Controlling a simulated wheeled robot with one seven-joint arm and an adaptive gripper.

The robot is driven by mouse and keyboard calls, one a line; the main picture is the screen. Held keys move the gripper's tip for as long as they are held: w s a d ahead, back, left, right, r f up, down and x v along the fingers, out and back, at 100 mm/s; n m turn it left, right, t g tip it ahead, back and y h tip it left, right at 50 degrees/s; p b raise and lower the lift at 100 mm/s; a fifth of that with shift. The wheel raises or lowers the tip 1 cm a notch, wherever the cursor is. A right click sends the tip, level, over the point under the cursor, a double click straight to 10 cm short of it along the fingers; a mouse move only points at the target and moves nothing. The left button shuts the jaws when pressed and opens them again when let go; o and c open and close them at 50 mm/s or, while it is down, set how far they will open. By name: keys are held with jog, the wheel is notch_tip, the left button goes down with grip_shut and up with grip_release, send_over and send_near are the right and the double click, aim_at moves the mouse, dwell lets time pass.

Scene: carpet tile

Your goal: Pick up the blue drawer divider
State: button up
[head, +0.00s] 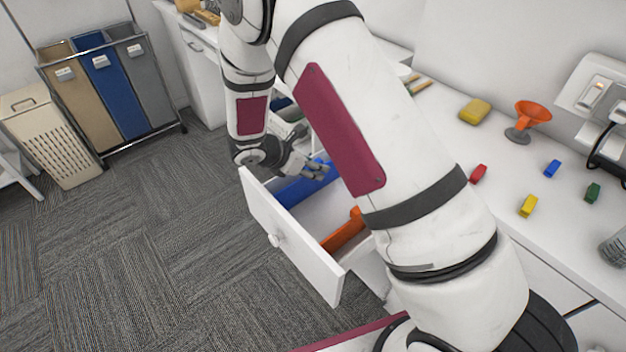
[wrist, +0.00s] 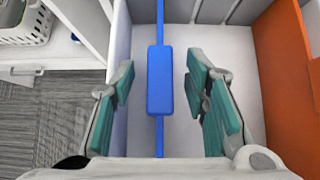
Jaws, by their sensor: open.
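The blue drawer divider (head: 300,187) stands in the open white drawer (head: 262,211), toward its far end in the head view. In the wrist view the blue divider (wrist: 160,80) runs up the picture as a thin wall with a thicker block on it. My gripper (head: 318,170) is at the drawer, over the blue divider. In the wrist view my gripper (wrist: 165,92) is open, with one teal-padded finger on each side of the divider. Neither finger clearly touches it. My arm hides part of the drawer in the head view.
An orange divider (head: 343,232) stands in the same drawer, to the right in the wrist view (wrist: 285,75). The white counter holds a yellow sponge (head: 475,111), an orange funnel (head: 532,114) and several small coloured blocks. Carpet left of the drawer is clear.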

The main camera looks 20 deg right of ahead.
jog(key=shift+w+d+f, duration=0.1)
jog(key=shift+d+f, duration=0.1)
grip_shut()
jog(key=shift+r, duration=0.1)
notch_tip(320, 180, up, 36)
jog(key=p, duration=0.4)
dwell(1.8)
